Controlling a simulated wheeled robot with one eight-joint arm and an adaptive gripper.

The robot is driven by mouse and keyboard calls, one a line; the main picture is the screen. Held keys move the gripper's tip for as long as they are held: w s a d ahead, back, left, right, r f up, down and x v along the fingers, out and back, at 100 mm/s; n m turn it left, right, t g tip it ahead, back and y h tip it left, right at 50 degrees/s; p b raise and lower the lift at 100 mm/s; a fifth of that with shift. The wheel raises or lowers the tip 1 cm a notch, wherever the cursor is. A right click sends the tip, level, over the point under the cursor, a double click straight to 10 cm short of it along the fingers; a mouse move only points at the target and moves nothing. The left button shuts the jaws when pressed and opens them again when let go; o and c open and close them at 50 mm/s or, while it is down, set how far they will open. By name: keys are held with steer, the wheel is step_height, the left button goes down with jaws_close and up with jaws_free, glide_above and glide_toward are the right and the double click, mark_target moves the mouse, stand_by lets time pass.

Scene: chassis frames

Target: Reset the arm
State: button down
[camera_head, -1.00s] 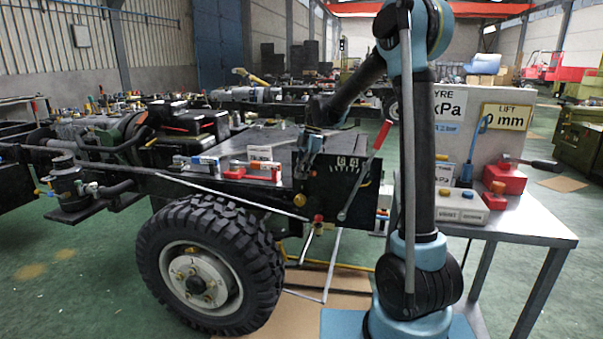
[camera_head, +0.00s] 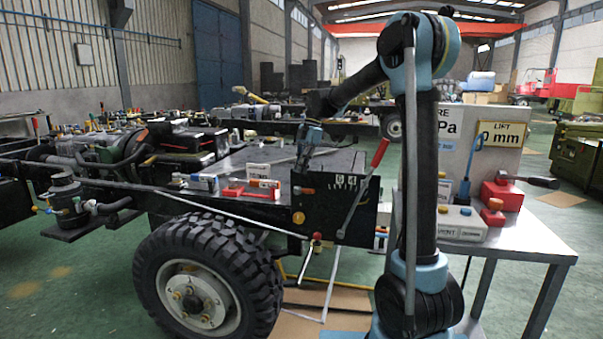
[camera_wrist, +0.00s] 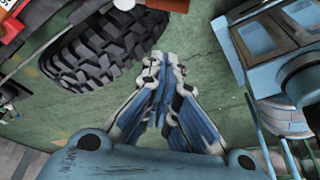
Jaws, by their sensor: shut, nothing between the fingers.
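My gripper (camera_wrist: 163,75) shows in the wrist view with its fingertips together and nothing between them. It hangs over the green floor, beside the black tyre (camera_wrist: 105,50). In the head view my gripper (camera_head: 301,165) is small and points down above the dark deck (camera_head: 250,160) of the chassis, left of the red-handled lever (camera_head: 379,153). My arm is bent, with its upright column in the right half of the head view. Whether the gripper touches the deck cannot be told from the head view.
A grey table (camera_head: 540,246) at the right bears red and white boxes, a blue tool (camera_head: 467,172) and signs. The chassis wheel (camera_head: 208,285) stands at the lower left. Small boxes and a red clamp (camera_head: 250,193) lie on the deck's front edge. Open green floor lies around.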

steer(key=s+d+f+m+t+h, duration=0.1)
steer(key=s+d+f+m+t, duration=0.15)
steer(key=s+d+m, duration=1.3)
steer(key=s+d+f+m+t+h, duration=0.1)
steer(key=s+d+f+m, duration=0.4)
steer(key=s, duration=0.4)
steer(key=s+d+f+m+t, duration=0.1)
steer(key=s+d+f+m, duration=0.4)
steer(key=s+d+f, duration=0.3)
step_height(320, 180, down, 2)
steer(key=shift+s+f+h, duration=0.1)
steer(key=shift+s+h, duration=0.3)
steer(key=shift+s, duration=0.75)
steer(key=shift+w+m, duration=0.1)
steer(key=shift+m, duration=0.15)
steer(key=shift+w+f, duration=0.15)
steer(key=shift+w, duration=0.15)
steer(key=c, duration=2.4)
jaws_free()
